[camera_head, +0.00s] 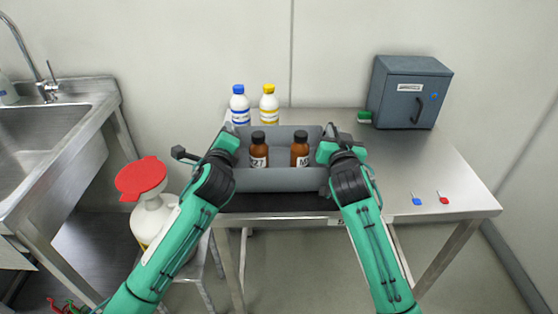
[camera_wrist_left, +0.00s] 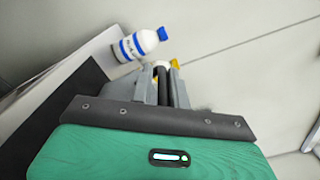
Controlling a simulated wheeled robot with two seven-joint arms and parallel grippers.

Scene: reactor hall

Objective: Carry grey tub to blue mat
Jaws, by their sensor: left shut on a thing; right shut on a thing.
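The grey tub (camera_head: 278,181) is between my two grippers at the left part of the steel table. It looks level and holds two brown bottles with black caps, the left bottle (camera_head: 259,156) and the right bottle (camera_head: 299,156), both upright. My left gripper (camera_head: 233,140) is shut on the tub's left side; its fingers also show in the left wrist view (camera_wrist_left: 165,86). My right gripper (camera_head: 327,149) is shut on the tub's right side. A dark, nearly black mat (camera_head: 280,203) shows below the tub's front. I cannot tell whether the tub touches it. No clearly blue mat shows.
A blue-capped bottle (camera_head: 240,106) and a yellow-capped bottle (camera_head: 269,104) stand behind the tub. A grey cabinet (camera_head: 403,92) stands at the back right. Small blue (camera_head: 417,199) and red (camera_head: 443,198) items lie front right. The table's right middle is clear.

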